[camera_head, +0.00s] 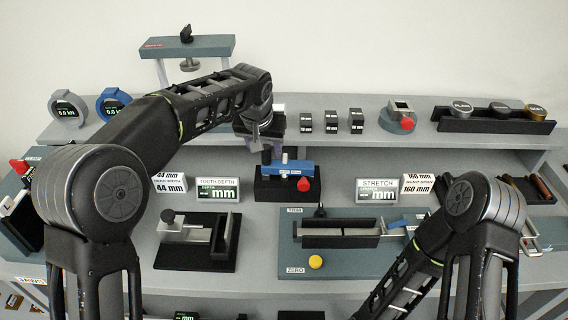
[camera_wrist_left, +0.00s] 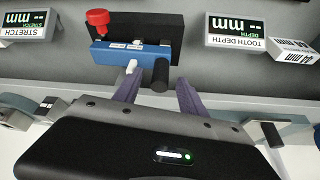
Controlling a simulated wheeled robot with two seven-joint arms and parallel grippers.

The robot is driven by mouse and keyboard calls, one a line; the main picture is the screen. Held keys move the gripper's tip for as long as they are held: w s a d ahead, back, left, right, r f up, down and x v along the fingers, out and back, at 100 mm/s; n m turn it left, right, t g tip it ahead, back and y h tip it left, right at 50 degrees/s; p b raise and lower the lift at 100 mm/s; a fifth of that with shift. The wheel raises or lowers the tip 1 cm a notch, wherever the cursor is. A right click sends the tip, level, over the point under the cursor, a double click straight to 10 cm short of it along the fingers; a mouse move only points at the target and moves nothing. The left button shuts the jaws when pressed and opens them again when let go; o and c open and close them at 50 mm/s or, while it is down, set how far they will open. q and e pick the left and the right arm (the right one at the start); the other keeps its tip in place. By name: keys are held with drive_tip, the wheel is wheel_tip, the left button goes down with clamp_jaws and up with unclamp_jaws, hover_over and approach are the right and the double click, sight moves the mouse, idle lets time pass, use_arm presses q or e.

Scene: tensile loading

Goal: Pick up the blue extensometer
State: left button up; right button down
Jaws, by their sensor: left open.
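The blue extensometer (camera_head: 287,167) is a blue bar with a red knob and a dark post, lying on a black block (camera_head: 262,190) at the middle of the bench. In the left wrist view the extensometer (camera_wrist_left: 140,55) shows its blue bar, red knob, small white peg and black cylinder. My left gripper (camera_head: 262,142) is just above and behind the extensometer's left end.
A tooth depth display (camera_head: 217,191) stands left of the block and a stretch display (camera_head: 377,191) right of it. In front are a black fixture (camera_head: 195,255) and a stretch rig (camera_head: 340,235) with a yellow button. Small black blocks (camera_head: 331,122) stand on the shelf behind.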

use_arm(q)
drive_tip(key=shift+x, duration=1.05)
drive_tip(key=shift+c, duration=0.4)
clamp_jaws()
idle(0.6)
